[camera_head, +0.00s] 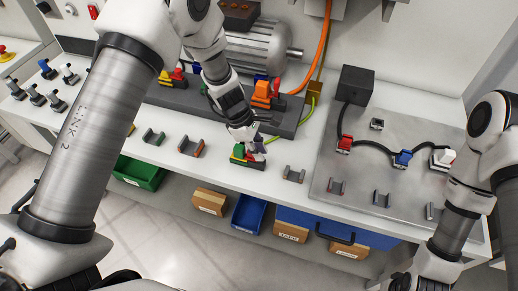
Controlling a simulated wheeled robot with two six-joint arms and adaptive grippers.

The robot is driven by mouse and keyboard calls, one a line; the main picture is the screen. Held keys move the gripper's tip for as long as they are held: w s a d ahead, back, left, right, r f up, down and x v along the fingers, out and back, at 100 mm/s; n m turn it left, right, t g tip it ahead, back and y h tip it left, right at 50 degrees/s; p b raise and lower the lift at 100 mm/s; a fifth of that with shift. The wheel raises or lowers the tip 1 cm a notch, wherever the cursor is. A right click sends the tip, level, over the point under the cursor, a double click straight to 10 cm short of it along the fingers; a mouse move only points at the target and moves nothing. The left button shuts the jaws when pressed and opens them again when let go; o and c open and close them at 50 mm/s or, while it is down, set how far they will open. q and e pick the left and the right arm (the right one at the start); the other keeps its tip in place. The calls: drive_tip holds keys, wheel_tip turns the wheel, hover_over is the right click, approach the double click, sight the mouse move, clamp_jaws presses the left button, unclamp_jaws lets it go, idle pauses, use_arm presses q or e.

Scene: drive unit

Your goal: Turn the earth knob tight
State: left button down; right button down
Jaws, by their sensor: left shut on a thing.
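My left gripper (252,143) reaches down from above to the front edge of the white bench. It is shut on the earth knob, which its fingers mostly hide. Under the fingers a small block with green and red parts (238,153) shows at the bench edge. A yellow-green cable (309,108) runs down from a brass-coloured box towards this spot. Whether the knob is fully seated cannot be seen. My right arm hangs at the right, and its gripper is at the bottom edge, too cut off to read.
A grey motor (262,48) stands on a dark base behind the gripper. A metal plate (335,150) with red, blue and white plugs lies to the right. Small empty holders (191,147) line the front edge. Green and blue bins (248,214) and cardboard boxes sit below.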

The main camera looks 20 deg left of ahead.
use_arm(q)
drive_tip(key=c, duration=1.1)
unclamp_jaws()
drive_tip(key=shift+s+f, duration=0.1)
drive_tip(key=v, duration=1.2)
drive_tip(key=shift+a, duration=0.1)
